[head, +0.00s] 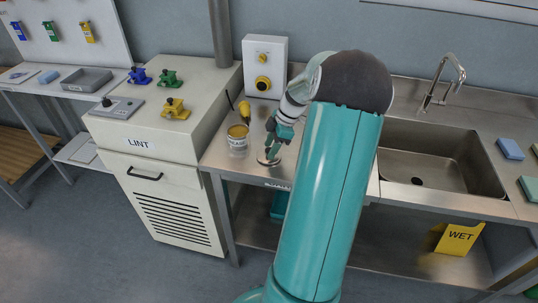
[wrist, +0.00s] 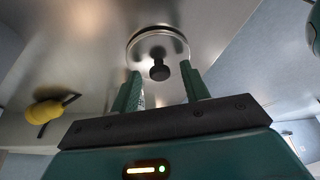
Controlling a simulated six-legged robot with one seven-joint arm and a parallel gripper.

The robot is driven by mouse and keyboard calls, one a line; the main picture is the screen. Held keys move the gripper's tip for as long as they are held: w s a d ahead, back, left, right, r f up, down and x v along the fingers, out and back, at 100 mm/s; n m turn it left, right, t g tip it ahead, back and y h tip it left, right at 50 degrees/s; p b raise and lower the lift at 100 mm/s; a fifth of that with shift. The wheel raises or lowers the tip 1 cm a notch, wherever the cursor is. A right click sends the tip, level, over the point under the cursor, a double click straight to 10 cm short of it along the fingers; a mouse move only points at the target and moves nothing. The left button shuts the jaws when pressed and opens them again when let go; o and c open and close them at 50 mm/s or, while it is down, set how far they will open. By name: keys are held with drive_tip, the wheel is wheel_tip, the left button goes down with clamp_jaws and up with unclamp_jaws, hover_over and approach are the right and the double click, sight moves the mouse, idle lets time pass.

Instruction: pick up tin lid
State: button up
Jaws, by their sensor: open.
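The tin lid (head: 264,161) lies on the steel counter below my gripper (head: 272,152), which partly hides it in the head view. In the wrist view the lid (wrist: 141,46) is a round, shiny metal disc with a dark knob (wrist: 159,72) at its middle. My gripper's two green fingers (wrist: 162,78) are open, one on each side of the knob. I cannot tell whether either finger touches it. An open tin (head: 238,145) with a pale label and yellowish contents stands just left of my gripper.
A yellow-handled tool (head: 245,110) lies behind the tin; a yellow handle also shows in the wrist view (wrist: 45,111). A white control box (head: 264,68) stands against the wall. The lint cabinet (head: 160,120) is left and the sink (head: 440,160) right.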

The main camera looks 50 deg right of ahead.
drive_tip(key=shift+w+a+f, duration=0.1)
drive_tip(key=shift+f, duration=0.15)
clamp_jaws()
drive_tip(key=shift+r, duration=0.1)
drive_tip(key=shift+r, duration=0.55)
wheel_tip(320, 180, up, 2)
drive_tip(key=shift+r, duration=0.15)
drive_tip(key=s+a+r, duration=0.8)
drive_tip(key=a+r, duration=0.1)
drive_tip(key=a, duration=0.1)
drive_tip(key=shift+s+a+r, duration=0.25)
drive_tip(key=shift+s+a, duration=0.05)
drive_tip(key=shift+s, duration=0.1)
